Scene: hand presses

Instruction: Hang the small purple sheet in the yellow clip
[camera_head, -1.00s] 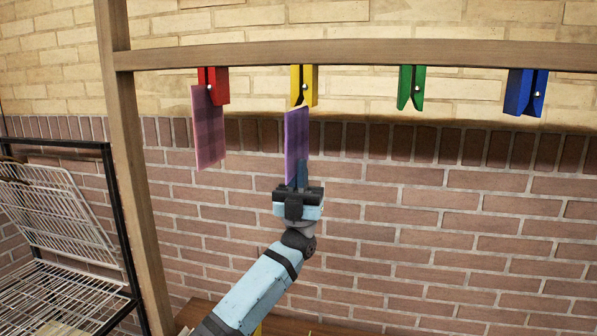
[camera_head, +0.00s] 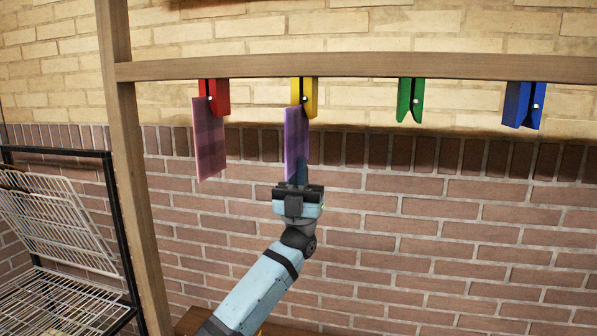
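The small purple sheet (camera_head: 297,136) is upright below the yellow clip (camera_head: 304,92), its top edge up at the clip's lower jaws. My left gripper (camera_head: 296,172) is under it, with its fingers shut on the sheet's lower part. The sheet's top overlaps the clip's lower end in the view; I cannot tell whether the jaws grip it. My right gripper is not in view.
A wooden bar (camera_head: 360,66) carries the clips. A red clip (camera_head: 217,92) left of the yellow one holds a pinkish-purple sheet (camera_head: 208,142). A green clip (camera_head: 410,98) and a blue clip (camera_head: 524,103) hang empty. A wire rack (camera_head: 60,240) stands at left, behind a wooden post (camera_head: 134,190).

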